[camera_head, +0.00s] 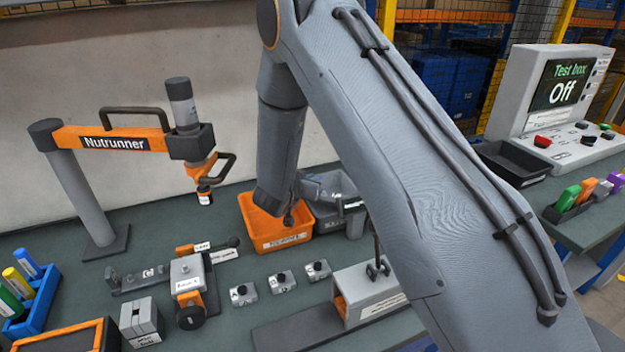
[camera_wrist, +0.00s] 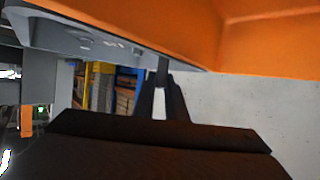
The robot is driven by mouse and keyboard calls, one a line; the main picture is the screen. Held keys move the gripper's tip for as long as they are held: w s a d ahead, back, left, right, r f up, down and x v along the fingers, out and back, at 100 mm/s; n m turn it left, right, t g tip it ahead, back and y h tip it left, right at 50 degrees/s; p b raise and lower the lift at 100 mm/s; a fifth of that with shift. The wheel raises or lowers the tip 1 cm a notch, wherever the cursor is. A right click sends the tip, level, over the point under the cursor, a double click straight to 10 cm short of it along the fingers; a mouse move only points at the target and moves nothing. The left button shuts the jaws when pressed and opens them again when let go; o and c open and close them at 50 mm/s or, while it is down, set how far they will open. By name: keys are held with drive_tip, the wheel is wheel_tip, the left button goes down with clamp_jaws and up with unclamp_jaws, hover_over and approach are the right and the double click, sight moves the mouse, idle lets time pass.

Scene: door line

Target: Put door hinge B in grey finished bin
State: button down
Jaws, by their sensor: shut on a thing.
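My gripper (camera_wrist: 160,84) is shut on a small dark piece (camera_wrist: 163,69), mostly hidden; I cannot read whether it is door hinge B. In the head view my gripper (camera_head: 291,211) is low over the orange bin, partly hidden by my arm. The grey bin (camera_head: 327,222) stands just right of the orange bin, and my wrist covers part of it. In the wrist view an orange surface (camera_wrist: 268,42) fills the top right, with a grey surface (camera_wrist: 60,33) at the upper left.
A nutrunner (camera_head: 120,139) stands at the left. A white test box (camera_head: 560,90) is at the right.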

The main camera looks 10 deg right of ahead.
drive_tip(key=shift+f, duration=0.45)
drive_tip(key=shift+s+f+b, duration=0.15)
drive_tip(key=shift+f+b, duration=0.2)
drive_tip(key=c, duration=1.8)
unclamp_jaws()
drive_tip(key=shift+s+d+f, duration=0.1)
drive_tip(key=shift+f, duration=0.1)
drive_tip(key=shift+r, duration=0.35)
drive_tip(key=r+b+v, duration=0.1)
drive_tip(key=v, duration=1.1)
drive_tip(key=shift+w, duration=0.25)
drive_tip(key=shift+s+f, duration=0.1)
